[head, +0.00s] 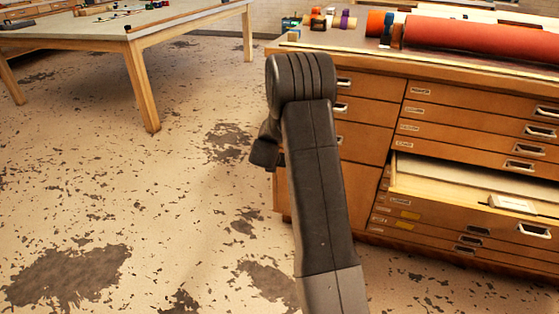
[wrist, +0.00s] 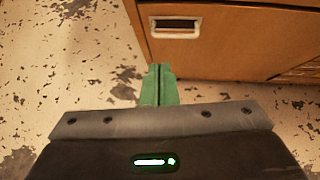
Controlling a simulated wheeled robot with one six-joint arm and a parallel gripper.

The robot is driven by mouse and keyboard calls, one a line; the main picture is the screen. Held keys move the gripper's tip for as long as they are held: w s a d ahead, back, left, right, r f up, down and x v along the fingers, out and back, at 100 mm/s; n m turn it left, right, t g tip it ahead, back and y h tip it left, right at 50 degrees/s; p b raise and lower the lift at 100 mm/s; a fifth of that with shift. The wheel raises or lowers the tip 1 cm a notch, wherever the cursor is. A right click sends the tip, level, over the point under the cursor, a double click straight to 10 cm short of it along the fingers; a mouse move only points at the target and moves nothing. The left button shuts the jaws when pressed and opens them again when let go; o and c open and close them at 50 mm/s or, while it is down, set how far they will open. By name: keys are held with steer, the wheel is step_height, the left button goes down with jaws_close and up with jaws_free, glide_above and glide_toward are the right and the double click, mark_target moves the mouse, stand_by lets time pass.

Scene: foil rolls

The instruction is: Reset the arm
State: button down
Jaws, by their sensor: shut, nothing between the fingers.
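My gripper (wrist: 159,70) shows in the wrist view with its two green fingers together and nothing between them. Its fingertips appear in front of the lower edge of a wooden cabinet and the floor; I cannot tell the gap to the cabinet. In the head view my dark arm rises in the middle, in front of the cabinet's left end, and the gripper fingers are hidden there.
The wooden drawer cabinet (head: 368,116) stands at the right, with one drawer (head: 450,190) pulled open. A large red roll (head: 480,42) and small rolls lie on its top. A table (head: 70,42) stands at upper left. The worn floor (head: 110,190) between is clear.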

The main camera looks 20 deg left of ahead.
steer(key=v, duration=0.3)
steer(key=shift+s, duration=0.35)
steer(key=b+x, duration=0.1)
steer(key=x, duration=1.2)
steer(key=shift+w+b, duration=0.35)
steer(key=shift+w, duration=0.05)
steer(key=shift+r, duration=0.1)
